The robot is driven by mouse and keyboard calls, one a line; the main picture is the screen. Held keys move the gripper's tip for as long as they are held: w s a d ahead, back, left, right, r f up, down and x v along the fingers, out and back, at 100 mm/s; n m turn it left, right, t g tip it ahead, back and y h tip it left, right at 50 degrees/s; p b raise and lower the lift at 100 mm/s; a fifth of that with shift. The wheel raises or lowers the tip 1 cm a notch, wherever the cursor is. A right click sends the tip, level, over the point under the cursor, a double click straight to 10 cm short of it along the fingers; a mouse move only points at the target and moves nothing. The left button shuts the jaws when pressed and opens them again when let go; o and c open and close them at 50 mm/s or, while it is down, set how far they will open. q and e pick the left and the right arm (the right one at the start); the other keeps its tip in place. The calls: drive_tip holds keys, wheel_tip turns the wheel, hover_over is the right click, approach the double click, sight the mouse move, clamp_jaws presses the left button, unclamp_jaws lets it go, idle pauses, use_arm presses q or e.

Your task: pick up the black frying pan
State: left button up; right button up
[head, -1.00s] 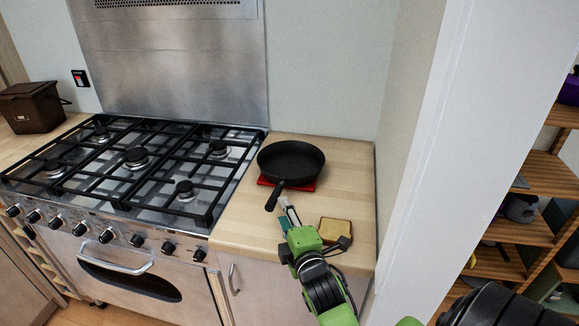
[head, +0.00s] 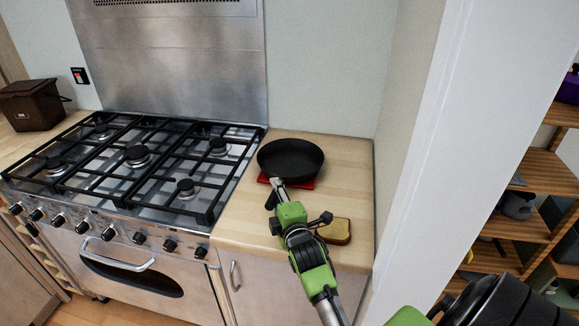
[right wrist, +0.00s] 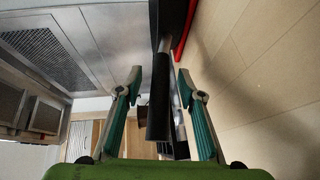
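The black frying pan (head: 291,157) rests on a red mat or trivet (head: 306,185) on the wooden counter right of the cooker, its handle toward me. My right gripper (head: 277,184) is at the handle, partly covering it in the head view. In the right wrist view, the pan's handle (right wrist: 160,100) lies between the two spread fingers of my right gripper (right wrist: 159,82), with gaps visible on both sides. The red edge (right wrist: 185,35) shows beyond. My left gripper is not in view.
A slice of bread (head: 336,231) lies on the counter (head: 240,220) just right of my right gripper. The cooker's black grates (head: 130,165) are empty. A wall (head: 410,150) bounds the counter on the right. A brown bin (head: 32,105) stands at far left.

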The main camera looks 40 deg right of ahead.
clamp_jaws()
drive_tip(key=shift+w+r, duration=0.1)
drive_tip(key=shift+r, duration=0.1)
